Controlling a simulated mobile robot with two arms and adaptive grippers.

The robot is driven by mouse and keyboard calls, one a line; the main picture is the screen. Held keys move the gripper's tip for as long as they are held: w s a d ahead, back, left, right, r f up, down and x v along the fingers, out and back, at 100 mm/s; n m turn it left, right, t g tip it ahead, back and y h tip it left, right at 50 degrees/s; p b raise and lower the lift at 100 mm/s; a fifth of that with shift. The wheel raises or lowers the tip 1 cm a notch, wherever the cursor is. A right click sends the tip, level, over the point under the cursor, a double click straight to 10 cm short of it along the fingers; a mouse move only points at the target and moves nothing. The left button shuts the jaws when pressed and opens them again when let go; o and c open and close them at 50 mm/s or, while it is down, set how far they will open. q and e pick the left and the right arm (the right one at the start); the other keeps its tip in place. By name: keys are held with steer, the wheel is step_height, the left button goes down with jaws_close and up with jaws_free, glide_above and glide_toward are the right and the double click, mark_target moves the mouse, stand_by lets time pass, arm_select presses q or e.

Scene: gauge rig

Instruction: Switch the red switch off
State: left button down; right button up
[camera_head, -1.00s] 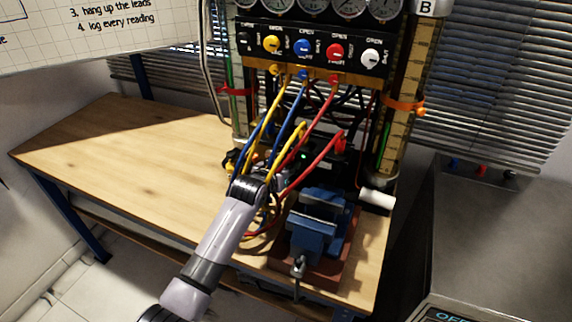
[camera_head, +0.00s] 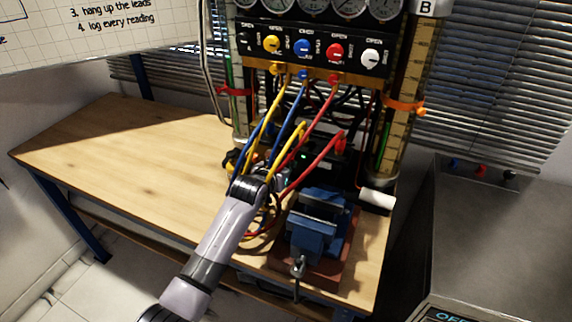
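A red knob (camera_head: 335,51) is on the black panel (camera_head: 318,37) of the gauge rig, between a blue knob (camera_head: 303,47) and a white knob (camera_head: 370,57). I cannot tell whether it is the red switch of the task; no other clearly marked red switch shows. My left arm reaches up from the bottom left to the foot of the rig. Its gripper (camera_head: 281,174) is among the hanging leads in front of a dark box (camera_head: 322,162), well below the panel. Leads and the wrist hide its fingers. My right gripper is out of view.
Yellow, blue and red leads (camera_head: 314,124) hang from the panel around my gripper. A blue vise (camera_head: 318,225) stands just right of my arm. Orange-banded gauge tube (camera_head: 408,95) stands at right. The left of the wooden bench (camera_head: 120,150) is clear.

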arm_select(q)
steer(key=shift+f, duration=0.1)
steer(key=t+b, duration=0.2)
steer(key=b, duration=0.2)
steer(key=f+t+h+b, duration=0.1)
steer(key=t+b, duration=0.1)
steer(key=b, duration=0.3)
steer(key=shift+f+t+h, duration=0.15)
steer(key=shift+t+h, duration=0.15)
steer(key=shift+t, duration=0.1)
steer(key=c, duration=1.5)
jaws_free()
